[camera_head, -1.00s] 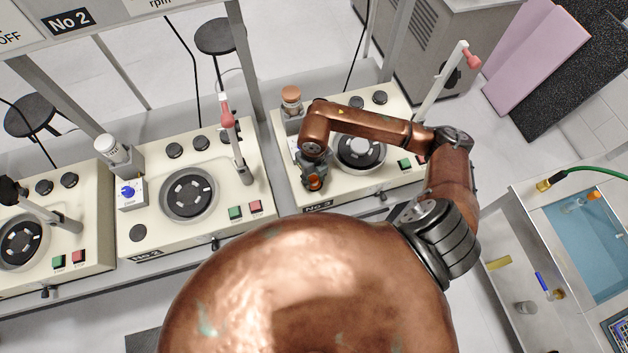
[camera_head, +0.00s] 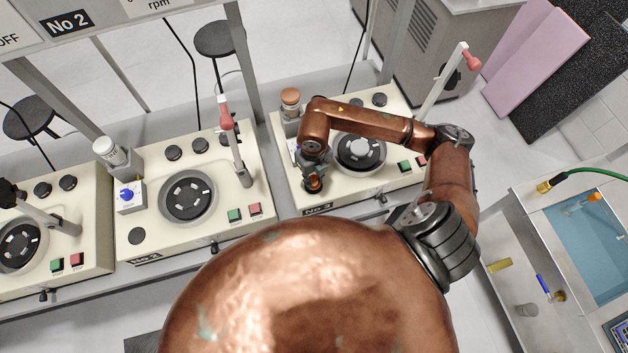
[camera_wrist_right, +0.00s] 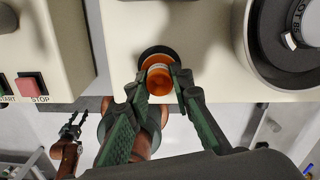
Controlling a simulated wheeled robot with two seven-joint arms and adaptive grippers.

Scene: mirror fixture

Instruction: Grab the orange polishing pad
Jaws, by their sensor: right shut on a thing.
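The orange polishing pad (camera_wrist_right: 160,82) is a small round piece with a paler knob, over a dark round spot near the front edge of a cream machine's top. In the head view a bit of its orange (camera_head: 313,184) shows below my right gripper (camera_head: 313,178). In the right wrist view the green-grey fingers of my right gripper (camera_wrist_right: 161,80) are shut on it from both sides. I cannot tell whether it touches the machine top. My left gripper (camera_wrist_right: 71,122) shows small at the lower left of the right wrist view, its fingers apart and empty.
The machine (camera_head: 380,192) carries a round platen (camera_head: 360,165), knobs, buttons and an upright post with a red end (camera_head: 470,58). A brown-capped bottle (camera_head: 291,98) stands at its back left corner. A second machine (camera_head: 160,235) stands to the left, a sink bench to the right.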

